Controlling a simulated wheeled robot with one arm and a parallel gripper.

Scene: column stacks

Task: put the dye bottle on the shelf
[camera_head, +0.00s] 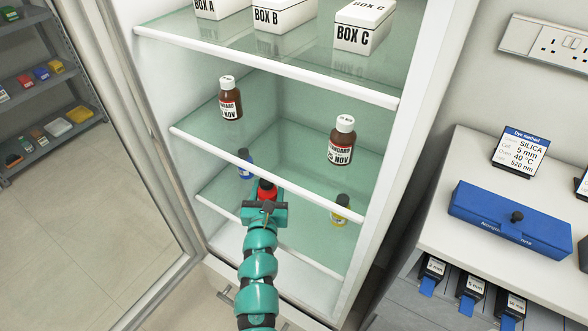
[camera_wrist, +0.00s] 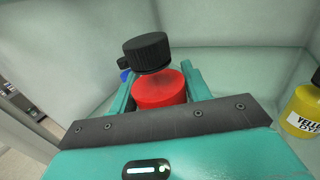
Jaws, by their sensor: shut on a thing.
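My gripper (camera_head: 265,205) is shut on a red dye bottle (camera_head: 266,189) with a black cap, at the front of the cabinet by the lower glass shelf (camera_head: 290,225). In the wrist view the red bottle (camera_wrist: 160,90) sits between the teal fingers, its cap (camera_wrist: 147,52) toward the top. I cannot tell whether its base touches the shelf; the gripper hides it. A blue dye bottle (camera_head: 245,168) stands behind and left on the lower shelf. A yellow dye bottle (camera_head: 340,210) stands there to the right; it also shows in the wrist view (camera_wrist: 304,112).
The middle shelf's white front edge (camera_head: 205,144) runs above the held bottle. Two brown bottles (camera_head: 230,100) (camera_head: 341,140) stand on that shelf, and white boxes (camera_head: 283,15) on the top one. Lower shelf room shows between blue and yellow. An open door (camera_head: 150,120) is left, a counter (camera_head: 450,180) right.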

